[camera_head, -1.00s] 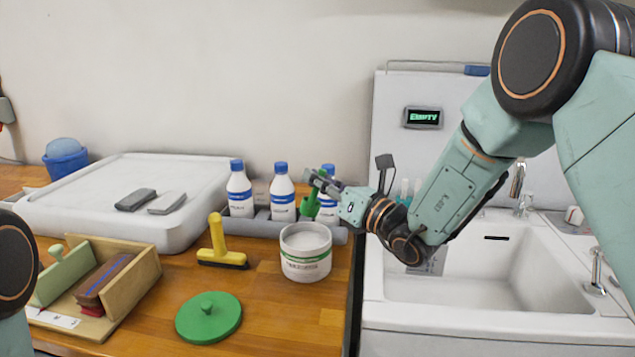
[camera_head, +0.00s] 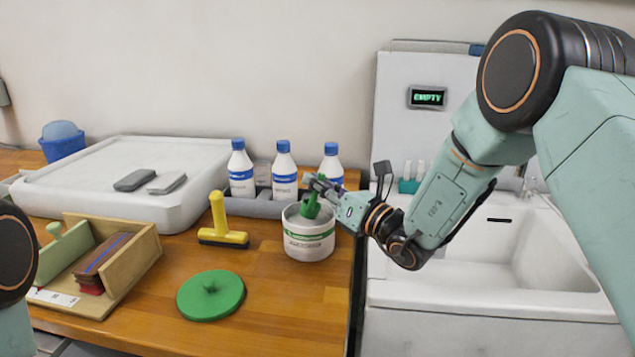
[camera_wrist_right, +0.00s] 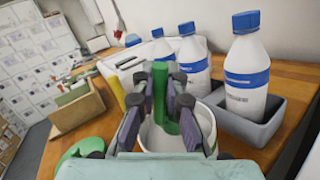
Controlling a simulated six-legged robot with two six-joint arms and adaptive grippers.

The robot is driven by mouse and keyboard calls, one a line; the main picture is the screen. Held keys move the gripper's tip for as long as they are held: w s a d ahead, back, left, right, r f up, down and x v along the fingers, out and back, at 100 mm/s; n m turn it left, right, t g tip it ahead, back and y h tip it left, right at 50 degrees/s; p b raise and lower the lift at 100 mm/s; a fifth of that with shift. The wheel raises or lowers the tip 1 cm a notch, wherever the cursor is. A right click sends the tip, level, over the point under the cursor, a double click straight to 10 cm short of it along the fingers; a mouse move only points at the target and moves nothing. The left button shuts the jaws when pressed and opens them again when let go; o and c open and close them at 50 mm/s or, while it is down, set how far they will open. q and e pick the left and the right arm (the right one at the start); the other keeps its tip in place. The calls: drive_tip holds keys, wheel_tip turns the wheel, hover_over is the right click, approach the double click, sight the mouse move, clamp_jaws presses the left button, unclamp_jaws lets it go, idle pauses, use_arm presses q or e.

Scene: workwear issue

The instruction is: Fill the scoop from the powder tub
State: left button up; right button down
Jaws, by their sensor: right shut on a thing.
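My right gripper (camera_head: 314,184) is shut on the green scoop (camera_head: 311,206), whose lower part is inside the tub's mouth. The wrist view shows the scoop's green handle (camera_wrist_right: 161,95) upright between the fingers, above the white tub (camera_wrist_right: 200,128). The green lid (camera_head: 211,296) lies on the counter in front of the tub. Of my left arm only a link shows at the left edge; its gripper is out of view.
White bottles with blue caps (camera_head: 284,172) stand in a grey rack (camera_head: 262,208) behind the tub. A yellow squeegee-like tool (camera_head: 222,232) stands left of the tub. A wooden box (camera_head: 140,262) and a white tray (camera_head: 190,208) are further left. A sink (camera_head: 470,292) is at right.

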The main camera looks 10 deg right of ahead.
drive_tip(key=shift+d, duration=0.15)
drive_tip(key=shift+a, duration=0.2)
drive_tip(key=shift+d+f, duration=0.15)
drive_tip(key=shift+f+b, duration=0.15)
drive_tip(key=shift+b, duration=0.15)
drive_tip(key=shift+f, duration=0.15)
drive_tip(key=shift+f+b, duration=0.35)
drive_tip(key=shift+b, duration=0.05)
idle(1.0)
drive_tip(key=shift+r, duration=0.15)
drive_tip(key=shift+r+p, duration=1.9)
drive_tip(key=shift+r, duration=1.6)
